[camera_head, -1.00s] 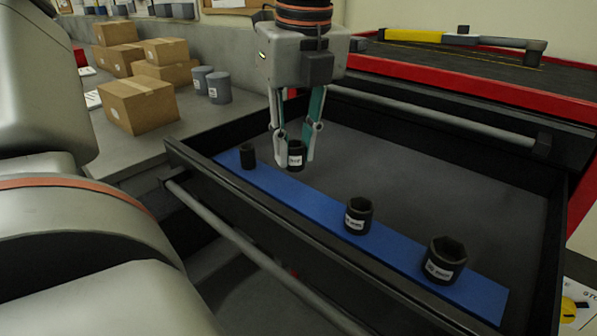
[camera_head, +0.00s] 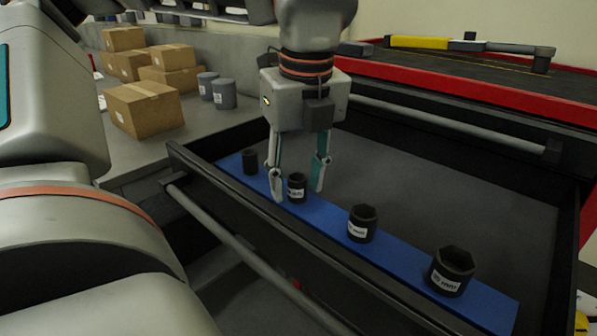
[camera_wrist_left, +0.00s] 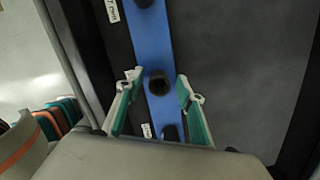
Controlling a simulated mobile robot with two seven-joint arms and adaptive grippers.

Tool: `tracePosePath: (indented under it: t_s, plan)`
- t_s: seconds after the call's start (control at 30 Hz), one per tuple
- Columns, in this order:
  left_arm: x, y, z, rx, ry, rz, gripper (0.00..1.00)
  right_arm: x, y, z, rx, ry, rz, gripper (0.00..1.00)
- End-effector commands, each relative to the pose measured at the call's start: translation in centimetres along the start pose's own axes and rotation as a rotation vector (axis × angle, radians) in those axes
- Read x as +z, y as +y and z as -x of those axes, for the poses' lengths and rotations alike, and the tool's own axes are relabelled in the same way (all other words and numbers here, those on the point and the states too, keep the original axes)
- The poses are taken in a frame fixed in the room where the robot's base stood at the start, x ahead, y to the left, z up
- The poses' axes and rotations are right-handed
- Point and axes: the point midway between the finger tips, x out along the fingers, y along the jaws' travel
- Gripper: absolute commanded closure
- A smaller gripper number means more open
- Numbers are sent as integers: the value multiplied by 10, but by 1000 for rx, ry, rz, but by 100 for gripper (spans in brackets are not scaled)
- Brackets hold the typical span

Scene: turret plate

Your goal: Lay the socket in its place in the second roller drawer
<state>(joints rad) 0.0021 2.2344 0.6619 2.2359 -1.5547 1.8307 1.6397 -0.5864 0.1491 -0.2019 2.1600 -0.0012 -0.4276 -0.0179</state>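A small black socket (camera_head: 297,189) with a white label stands upright on the blue strip (camera_head: 325,212) in the open drawer (camera_head: 440,180), in line with the other sockets. My left gripper (camera_head: 298,192) points down around it, one finger on each side. The fingers are open, with a gap to the socket on both sides. The left wrist view also shows the socket (camera_wrist_left: 158,83) between the spread fingers of the left gripper (camera_wrist_left: 158,85), on the blue strip (camera_wrist_left: 150,40). My right gripper is not in view.
A smaller socket (camera_head: 250,161) stands at the strip's far end; two larger ones (camera_head: 362,223) and (camera_head: 452,271) stand nearer. The drawer's front wall and handle bar (camera_head: 240,250) run close by. Cardboard boxes (camera_head: 145,108) and grey cylinders (camera_head: 224,94) are on the bench behind left.

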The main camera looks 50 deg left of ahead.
Motion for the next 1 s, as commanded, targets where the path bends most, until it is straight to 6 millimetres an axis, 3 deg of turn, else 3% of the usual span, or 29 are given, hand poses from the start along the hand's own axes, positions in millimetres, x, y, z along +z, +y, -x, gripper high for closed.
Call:
tracePosePath:
  t_s: [0.43,0.8,1.0]
  plan:
    - [1,0,11,-4,-3,0,63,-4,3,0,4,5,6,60]
    - [1,0,85,-6,-5,3,63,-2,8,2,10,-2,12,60]
    - [1,0,114,-2,-4,2,63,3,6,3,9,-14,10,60]
